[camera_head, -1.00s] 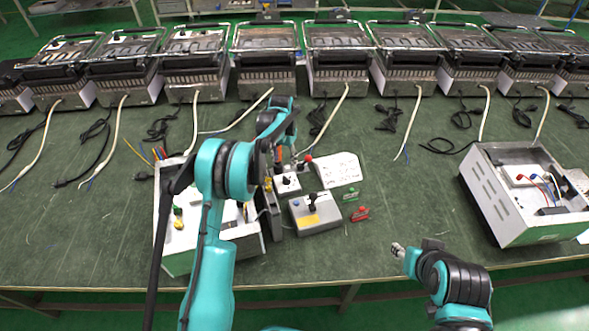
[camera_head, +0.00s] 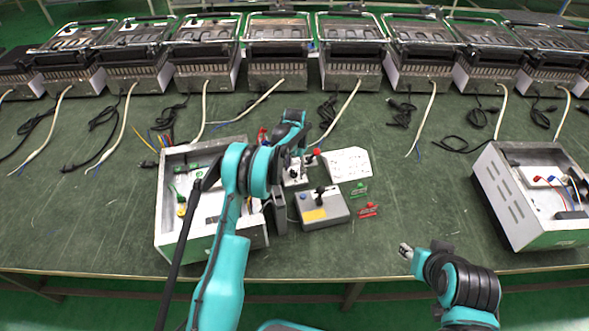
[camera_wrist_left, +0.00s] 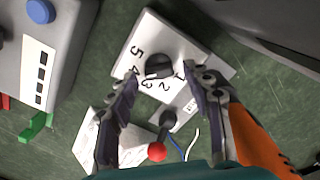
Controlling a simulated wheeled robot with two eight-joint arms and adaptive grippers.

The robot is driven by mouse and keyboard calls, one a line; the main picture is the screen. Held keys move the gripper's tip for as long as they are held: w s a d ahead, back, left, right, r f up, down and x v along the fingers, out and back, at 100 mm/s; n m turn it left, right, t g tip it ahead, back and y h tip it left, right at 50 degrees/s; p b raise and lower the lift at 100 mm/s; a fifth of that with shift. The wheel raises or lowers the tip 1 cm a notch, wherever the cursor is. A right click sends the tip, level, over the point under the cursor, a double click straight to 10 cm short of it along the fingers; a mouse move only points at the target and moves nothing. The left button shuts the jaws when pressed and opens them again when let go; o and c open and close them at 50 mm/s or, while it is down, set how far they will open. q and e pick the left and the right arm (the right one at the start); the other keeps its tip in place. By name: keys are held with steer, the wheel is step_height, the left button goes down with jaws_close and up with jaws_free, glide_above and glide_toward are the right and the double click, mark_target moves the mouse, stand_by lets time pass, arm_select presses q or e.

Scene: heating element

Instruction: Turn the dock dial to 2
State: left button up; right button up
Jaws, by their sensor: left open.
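The dock dial is a black knob (camera_wrist_left: 159,66) on a white plate (camera_wrist_left: 135,52) numbered 1 to 5, seen in the left wrist view. Its exact pointing is hard to tell. My left gripper (camera_wrist_left: 162,76) is open, with one finger on each side of the knob; whether they touch it is unclear. In the head view the dial plate (camera_head: 296,182) is partly hidden by my left gripper (camera_head: 294,160). My right gripper (camera_head: 405,251) is at the table's front edge, away from the dial; its jaws are too small to read.
A grey box with a black knob (camera_head: 322,212) stands just in front of the dial. A red-ball lever (camera_wrist_left: 157,152) and a white sheet (camera_head: 347,163) are close by. An open metal housing (camera_head: 168,215) lies left, another (camera_head: 510,195) right. Green and red tags (camera_head: 368,210) lie nearby.

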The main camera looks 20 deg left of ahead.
arm_select(q)
jaws_close()
steer(key=n, duration=0.4)
steer(key=shift+a+n, duration=0.15)
steer(key=shift+n, duration=0.25)
steer(key=n, duration=0.4)
steer(key=shift+n, duration=0.3)
steer(key=n, duration=0.4)
steer(key=shift+s+a+p, duration=0.1)
steer(key=shift+a+p, duration=0.05)
steer(key=shift+p, duration=0.15)
steer(key=shift+s+n, duration=0.1)
steer(key=shift+n, duration=2)
